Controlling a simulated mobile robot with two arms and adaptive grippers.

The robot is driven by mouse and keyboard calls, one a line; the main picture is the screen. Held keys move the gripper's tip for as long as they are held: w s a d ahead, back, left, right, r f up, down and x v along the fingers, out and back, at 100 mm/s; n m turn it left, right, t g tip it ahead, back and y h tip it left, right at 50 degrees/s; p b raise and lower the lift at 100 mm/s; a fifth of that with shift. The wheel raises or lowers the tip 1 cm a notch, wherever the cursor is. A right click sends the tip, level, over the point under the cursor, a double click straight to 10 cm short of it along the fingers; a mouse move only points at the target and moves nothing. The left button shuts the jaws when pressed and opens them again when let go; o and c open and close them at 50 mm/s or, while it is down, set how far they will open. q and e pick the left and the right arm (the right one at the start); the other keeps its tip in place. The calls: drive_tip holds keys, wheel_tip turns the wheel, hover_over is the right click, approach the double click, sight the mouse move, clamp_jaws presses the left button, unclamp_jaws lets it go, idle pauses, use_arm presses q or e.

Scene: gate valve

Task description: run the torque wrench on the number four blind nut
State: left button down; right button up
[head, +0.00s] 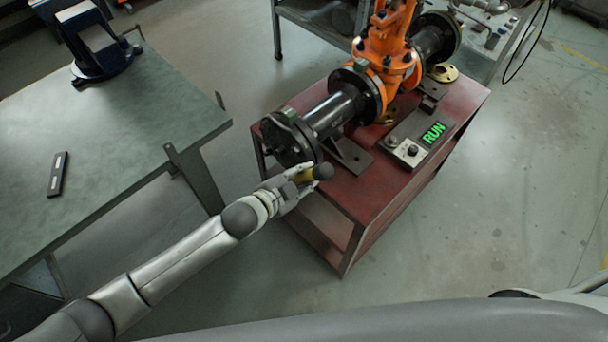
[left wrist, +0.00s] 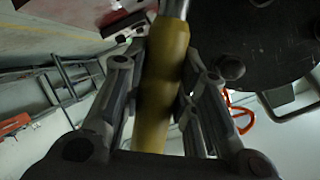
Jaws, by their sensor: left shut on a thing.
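My left gripper (head: 298,184) is shut on a yellow-handled tool, which I take to be the torque wrench (head: 302,177). A dark rounded end of it sticks out to the right. In the left wrist view the yellow handle (left wrist: 164,85) runs between both fingers of my left gripper (left wrist: 163,100). The dark blind flange (head: 288,138) closes the near end of the valve's pipe, just above and beyond my gripper. I cannot tell which nut is number four, or whether the wrench touches a nut. My right gripper is not in view.
The orange gate valve (head: 388,55) stands on a red bench (head: 375,200). A control box (head: 415,140) on it shows a green RUN sign. A grey-green table (head: 130,130) at left carries a blue vise (head: 98,45) and a dark bar (head: 58,174).

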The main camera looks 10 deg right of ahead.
use_arm(q)
drive_tip(key=shift+r, duration=0.3)
drive_tip(key=shift+s+a+p, duration=0.25)
drive_tip(key=shift+p, duration=0.1)
drive_tip(key=shift+s+a+p, duration=0.4)
drive_tip(key=shift+s+a, duration=0.15)
drive_tip(key=shift+a, duration=0.2)
drive_tip(key=shift+s+a+p, duration=0.4)
drive_tip(key=shift+s+a, duration=0.1)
drive_tip(key=shift+a, duration=0.25)
